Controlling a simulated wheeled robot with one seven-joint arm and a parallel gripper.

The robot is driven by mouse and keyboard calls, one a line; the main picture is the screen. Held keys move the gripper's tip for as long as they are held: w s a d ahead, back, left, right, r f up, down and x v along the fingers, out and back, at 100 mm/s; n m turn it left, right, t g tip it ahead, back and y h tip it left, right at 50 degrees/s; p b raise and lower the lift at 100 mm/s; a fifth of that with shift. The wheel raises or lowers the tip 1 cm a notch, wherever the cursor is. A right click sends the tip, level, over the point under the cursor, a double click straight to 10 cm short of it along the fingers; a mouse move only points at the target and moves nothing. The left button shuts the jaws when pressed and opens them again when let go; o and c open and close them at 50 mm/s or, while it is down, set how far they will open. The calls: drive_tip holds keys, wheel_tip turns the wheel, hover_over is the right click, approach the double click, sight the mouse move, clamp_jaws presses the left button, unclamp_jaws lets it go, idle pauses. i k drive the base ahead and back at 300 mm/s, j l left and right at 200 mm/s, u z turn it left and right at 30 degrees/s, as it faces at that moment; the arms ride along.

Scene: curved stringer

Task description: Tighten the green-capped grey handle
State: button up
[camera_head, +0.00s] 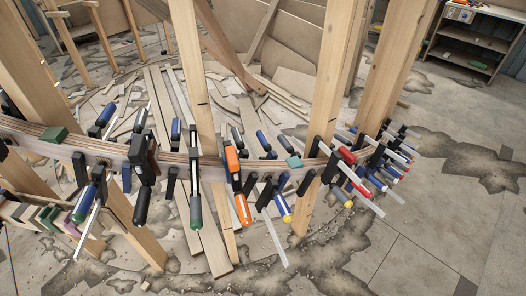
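Several bar clamps grip a long curved laminated wood strip (110,148) that runs across the view on upright posts. A dull green and grey handle (195,211) hangs below the strip, left of centre, and best fits the green-capped grey handle. Another handle with dark green on it (84,204) hangs further left beside a pale bar. No gripper shows in this view, and nothing is seen touching either handle.
A clamp with an orange handle (242,210) hangs close right of the green and grey one. A dense cluster of clamps with pale bars (375,165) sticks out at the right. Wooden posts (326,85) rise through the strip. Loose boards litter the floor; the lower right floor is clear.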

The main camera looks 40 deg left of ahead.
sight(196, 206)
drive_tip(key=u, duration=1.4)
drive_tip(key=k+l+z, duration=0.2)
drive_tip(key=l+z, duration=0.2)
